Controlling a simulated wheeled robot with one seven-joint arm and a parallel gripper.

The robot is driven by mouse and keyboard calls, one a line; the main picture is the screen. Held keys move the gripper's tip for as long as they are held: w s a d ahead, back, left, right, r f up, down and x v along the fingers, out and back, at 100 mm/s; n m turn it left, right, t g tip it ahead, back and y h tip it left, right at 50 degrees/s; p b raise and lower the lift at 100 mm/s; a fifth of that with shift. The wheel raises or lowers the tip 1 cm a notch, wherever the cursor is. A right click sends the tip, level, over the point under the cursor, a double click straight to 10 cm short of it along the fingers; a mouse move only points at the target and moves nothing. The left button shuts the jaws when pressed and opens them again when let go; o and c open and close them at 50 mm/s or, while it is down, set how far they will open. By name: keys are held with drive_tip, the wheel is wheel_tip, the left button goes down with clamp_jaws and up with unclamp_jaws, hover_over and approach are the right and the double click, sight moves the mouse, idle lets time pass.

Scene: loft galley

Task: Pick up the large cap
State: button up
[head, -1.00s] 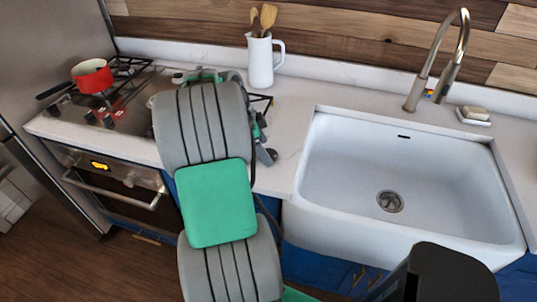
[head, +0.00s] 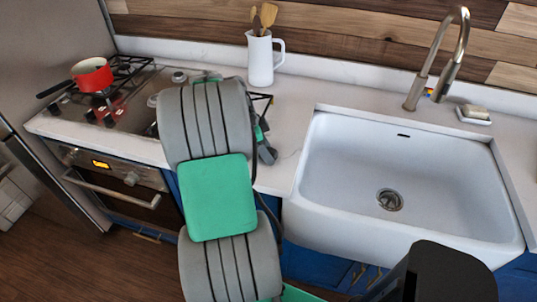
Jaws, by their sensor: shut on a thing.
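My arm's large grey and green links fill the middle of the head view and block the counter beside the stove. My gripper's fingers are hidden behind these links, so I cannot see what is between them. Only small grey and green parts of my arm show past the links, above the counter. I cannot make out the large cap anywhere; it may be behind my arm.
A red saucepan (head: 92,75) sits on the gas stove (head: 128,92) at left. A white jug (head: 261,60) with wooden utensils stands at the back. The white sink (head: 400,165) is empty, below a tall faucet (head: 442,70). A soap dish (head: 473,117) lies right of the faucet.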

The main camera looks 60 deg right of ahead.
drive_tip(key=c, duration=0.3)
drive_tip(key=shift+c, duration=0.2)
